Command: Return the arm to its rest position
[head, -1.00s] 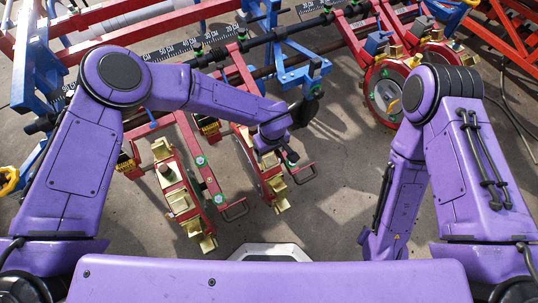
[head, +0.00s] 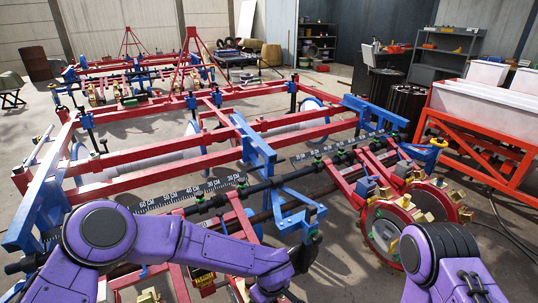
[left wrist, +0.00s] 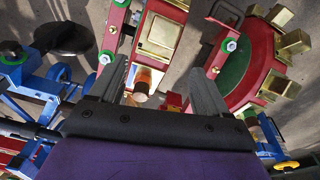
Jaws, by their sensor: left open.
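My left gripper (left wrist: 160,88) shows in the left wrist view with its two grey fingers spread apart and nothing held between them. Beyond the fingers are a red planter unit with brass cups (left wrist: 160,33) and an orange-brown cylinder (left wrist: 148,80). A red punch wheel with brass blocks (left wrist: 268,65) is at the right. In the head view my left arm reaches right over the planter's near side, and its gripper is below the picture. My right arm shows only at the bottom right; its gripper is out of view.
The planter's red frame (head: 155,158) and its black and white ruler bar (head: 190,193) lie ahead. Two red punch wheels (head: 383,232) stand near my right arm. A red stand (head: 470,150) with white bins is at the right. Bare floor shows at the lower right.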

